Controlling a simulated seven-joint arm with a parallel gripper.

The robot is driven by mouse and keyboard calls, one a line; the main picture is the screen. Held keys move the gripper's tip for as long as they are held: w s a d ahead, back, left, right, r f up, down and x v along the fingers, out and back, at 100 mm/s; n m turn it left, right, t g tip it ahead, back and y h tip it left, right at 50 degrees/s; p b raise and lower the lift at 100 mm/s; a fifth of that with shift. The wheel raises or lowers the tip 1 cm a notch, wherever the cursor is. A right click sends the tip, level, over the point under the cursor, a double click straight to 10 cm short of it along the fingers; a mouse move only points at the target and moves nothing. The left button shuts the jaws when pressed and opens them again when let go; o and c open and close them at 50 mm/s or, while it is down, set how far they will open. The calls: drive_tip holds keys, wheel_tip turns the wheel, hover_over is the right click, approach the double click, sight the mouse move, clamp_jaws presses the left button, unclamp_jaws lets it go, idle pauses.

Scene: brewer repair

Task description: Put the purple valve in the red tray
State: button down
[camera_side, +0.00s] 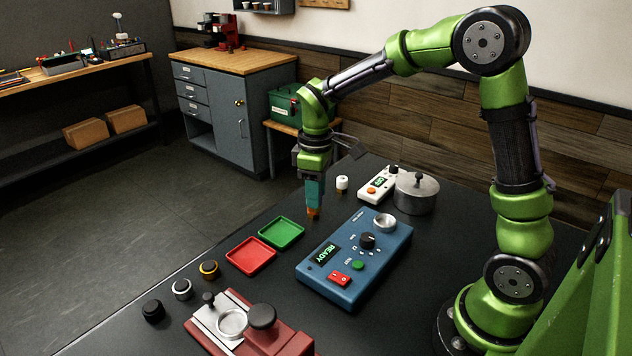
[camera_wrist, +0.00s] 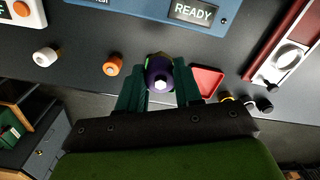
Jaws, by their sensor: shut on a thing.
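The purple valve (camera_wrist: 160,80) is between the two dark green fingers of my gripper (camera_wrist: 160,92) in the wrist view, and the gripper is shut on it. In the side view my gripper (camera_side: 314,203) points down over the table, beyond the green tray; I cannot make out the purple valve there. The red tray (camera_side: 251,256) lies empty on the table, nearer the camera than the green tray. The red tray also shows in the wrist view (camera_wrist: 207,81), just right of the fingers and partly hidden by them.
The empty green tray (camera_side: 282,232) adjoins the red one. An orange valve (camera_wrist: 114,65) and a white valve (camera_wrist: 46,56) stand left of the fingers in the wrist view. The blue brewer unit (camera_side: 352,262) reads READY. Black, silver and gold rings (camera_side: 182,289) and a red machine (camera_side: 245,325) are nearer.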

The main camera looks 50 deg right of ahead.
drive_tip(key=shift+w+a+m, duration=1)
drive_tip(key=shift+w+a, duration=3.3)
drive_tip(key=shift+a, duration=1.9)
wheel_tip(320, 180, down, 10)
drive_tip(key=shift+f, duration=0.2)
drive_tip(key=shift+f, duration=0.2)
drive_tip(key=c, duration=0.8)
unclamp_jaws()
drive_tip(key=shift+o, duration=0.2)
drive_tip(key=shift+r, duration=0.15)
